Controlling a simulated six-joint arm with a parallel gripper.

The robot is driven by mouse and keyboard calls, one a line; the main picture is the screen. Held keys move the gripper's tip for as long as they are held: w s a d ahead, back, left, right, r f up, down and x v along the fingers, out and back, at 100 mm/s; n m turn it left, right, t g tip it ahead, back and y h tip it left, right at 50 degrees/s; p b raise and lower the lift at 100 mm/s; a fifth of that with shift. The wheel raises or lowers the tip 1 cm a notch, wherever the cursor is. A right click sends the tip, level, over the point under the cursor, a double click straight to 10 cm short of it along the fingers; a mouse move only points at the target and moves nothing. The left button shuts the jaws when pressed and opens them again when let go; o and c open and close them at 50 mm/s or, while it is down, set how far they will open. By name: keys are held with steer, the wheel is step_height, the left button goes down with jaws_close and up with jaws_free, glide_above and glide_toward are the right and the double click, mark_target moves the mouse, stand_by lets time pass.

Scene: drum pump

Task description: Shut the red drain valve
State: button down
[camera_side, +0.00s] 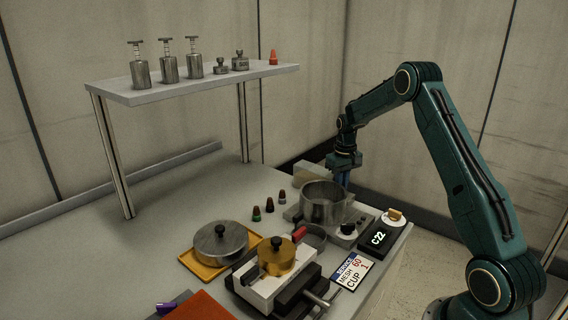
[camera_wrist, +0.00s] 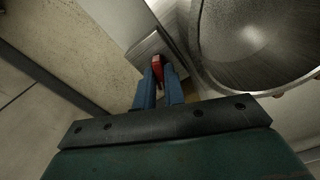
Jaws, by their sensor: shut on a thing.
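The red drain valve (camera_wrist: 157,68) shows in the wrist view as a small red handle beside a round steel drum (camera_wrist: 262,38). My gripper (camera_wrist: 159,82) has its two blue fingers shut on this red handle, one on each side. In the side view my gripper (camera_side: 342,177) reaches down behind the open steel drum (camera_side: 325,203), and the drum hides the fingertips and the valve there. I cannot tell the handle's full angle, since the fingers cover part of it.
A shelf (camera_side: 200,84) holds several weights.

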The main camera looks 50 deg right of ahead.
steer(key=n, duration=0.4)
steer(key=shift+n, duration=0.4)
steer(key=c, duration=1.5)
jaws_free()
steer(key=shift+r, duration=0.15)
step_height(320, 180, up, 14)
steer(key=shift+f, duration=0.2)
